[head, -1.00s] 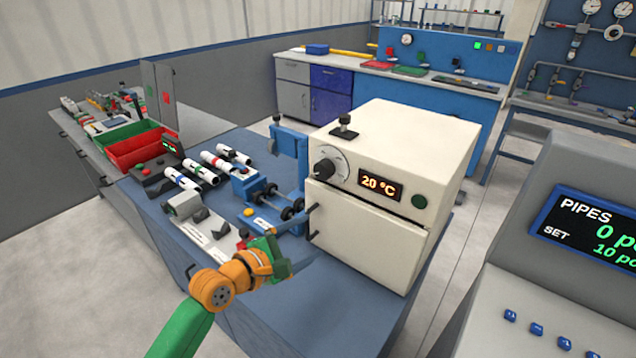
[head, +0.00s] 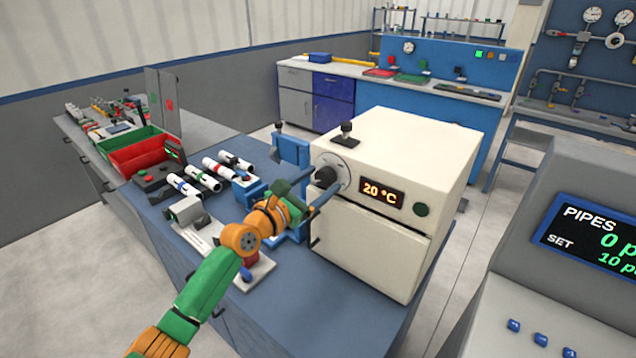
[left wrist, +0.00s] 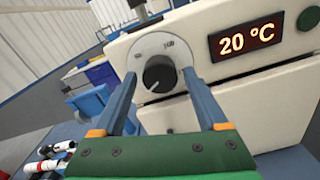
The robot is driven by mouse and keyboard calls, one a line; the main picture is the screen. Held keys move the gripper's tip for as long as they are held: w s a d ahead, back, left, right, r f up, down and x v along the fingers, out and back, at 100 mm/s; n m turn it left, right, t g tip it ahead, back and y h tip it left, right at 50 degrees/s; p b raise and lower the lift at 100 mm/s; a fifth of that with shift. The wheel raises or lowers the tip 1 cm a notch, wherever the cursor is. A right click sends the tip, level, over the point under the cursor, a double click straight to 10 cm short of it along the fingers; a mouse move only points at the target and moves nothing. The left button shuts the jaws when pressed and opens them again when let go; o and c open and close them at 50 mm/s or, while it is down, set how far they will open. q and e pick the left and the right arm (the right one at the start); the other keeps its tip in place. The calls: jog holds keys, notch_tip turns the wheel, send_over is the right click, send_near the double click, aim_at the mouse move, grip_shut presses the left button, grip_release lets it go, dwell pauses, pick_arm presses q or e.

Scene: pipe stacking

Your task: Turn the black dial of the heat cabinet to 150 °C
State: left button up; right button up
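The cream heat cabinet (head: 385,225) stands on the blue bench, and its display (head: 382,193) reads 20 °C. Its black dial (head: 326,176) sits on a round pale plate at the upper left of the front. In the left wrist view the dial (left wrist: 160,77) is near the middle, between my finger lines. My left gripper (head: 322,190) is open, its two blue-grey fingers pointing at the cabinet front, one on each side of the dial. I see no finger pressed on the dial; the exact gap is hard to tell. My right gripper is not in view.
A black clamp-like knob (head: 347,132) stands on the cabinet top. White pipes (head: 205,176) with coloured bands lie on the bench to the left, near a red bin (head: 142,155). A console (head: 560,250) showing PIPES stands at the right.

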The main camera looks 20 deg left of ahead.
pick_arm(q)
grip_shut()
